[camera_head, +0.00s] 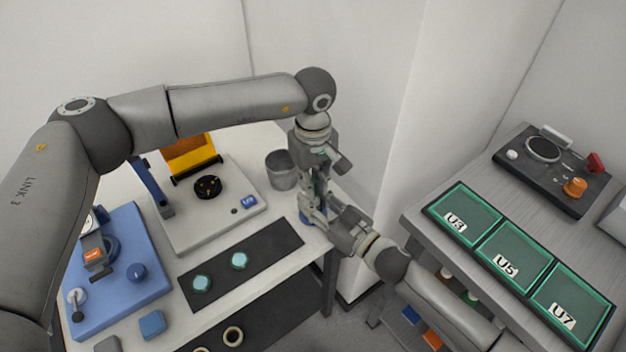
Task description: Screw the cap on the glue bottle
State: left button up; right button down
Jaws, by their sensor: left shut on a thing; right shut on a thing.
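My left gripper (318,180) points straight down at the right end of the white table. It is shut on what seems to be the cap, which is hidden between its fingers. My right gripper (312,208) comes in from the lower right, just below the left one, and is shut on what seems to be the glue bottle. The bottle is almost fully hidden by the two grippers, so I cannot tell how the cap sits on it. A small blue part (305,218) shows low beside the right fingers, near the table edge.
A grey metal cup (282,170) stands just left of the grippers. A dark mat (215,284) with two pale teal discs, a light instrument base (190,236) and a blue device (112,290) fill the table. A side bench (412,214) holds green trays marked U3, U5, U7.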

pick_arm(q)
jog(key=m, duration=0.7)
jog(key=shift+m, duration=0.3)
jog(key=o, duration=0.7)
jog(key=shift+r, duration=0.1)
notch_tip(320, 180, up, 12)
jog(key=shift+f, duration=0.1)
pick_arm(e)
jog(key=c, duration=1.1)
grip_release()
